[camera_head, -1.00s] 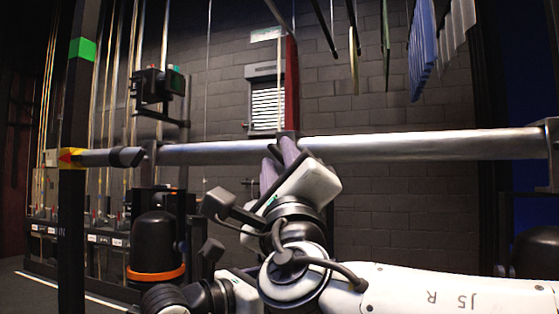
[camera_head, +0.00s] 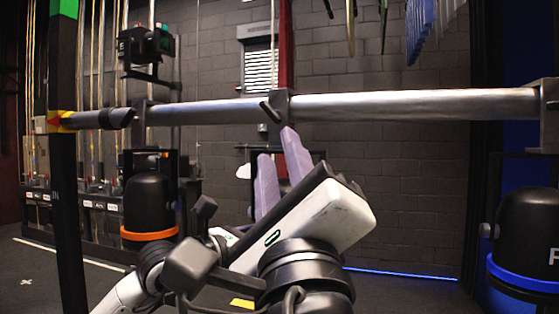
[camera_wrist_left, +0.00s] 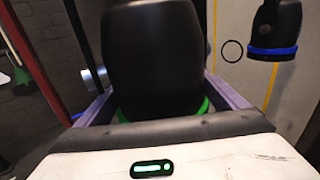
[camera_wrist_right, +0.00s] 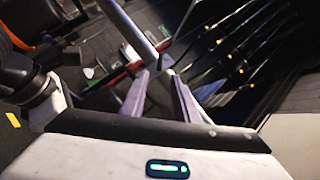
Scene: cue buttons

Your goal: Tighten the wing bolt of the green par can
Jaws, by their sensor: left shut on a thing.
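The green par can is a black can with a green band (camera_wrist_left: 155,60) in the left wrist view. My left gripper (camera_wrist_left: 155,108) is shut around it, one purple finger on each side. In the head view the can is mostly hidden behind my right gripper (camera_head: 276,145). A dark clamp (camera_head: 283,106) grips the pipe above it, with a tilted black wing bolt (camera_head: 270,112) on its front. My right gripper is open and empty, its fingertips just below the clamp and apart from the bolt. Its two fingers also show in the right wrist view (camera_wrist_right: 157,73).
A silver pipe (camera_head: 410,106) crosses the view. An orange-banded par can (camera_head: 148,205) hangs at left and a blue-banded one (camera_head: 525,235) at right. A dark post (camera_head: 65,170) stands at far left. A brick wall (camera_head: 400,190) lies behind.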

